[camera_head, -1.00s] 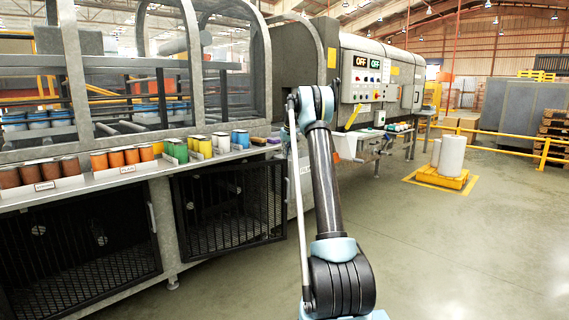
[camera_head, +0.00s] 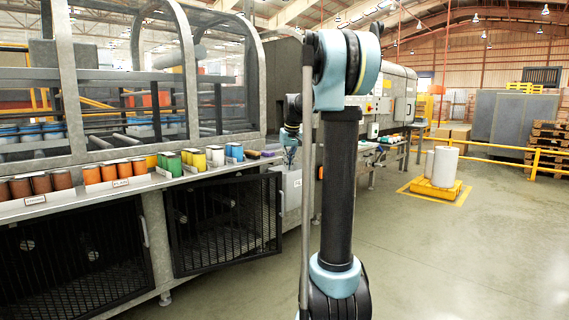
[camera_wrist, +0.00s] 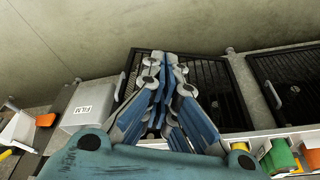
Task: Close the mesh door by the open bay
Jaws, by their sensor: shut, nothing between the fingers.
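A black mesh door (camera_head: 225,222) is in the lower front of the machine, right of a second black mesh door (camera_head: 70,265). In the wrist view the nearer mesh door (camera_wrist: 215,95) lies behind my fingers and the other (camera_wrist: 288,85) is to its right. Each shows a handle along one side edge. In the head view my gripper (camera_head: 290,155) is small, beside the counter end.
A grey FILM box (camera_wrist: 88,105) stands beside the nearer door. Coloured cans (camera_head: 190,160) line the counter ledge above the doors. A yellow pallet with white rolls (camera_head: 440,170) is at the right. The floor (camera_head: 450,260) in front is clear.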

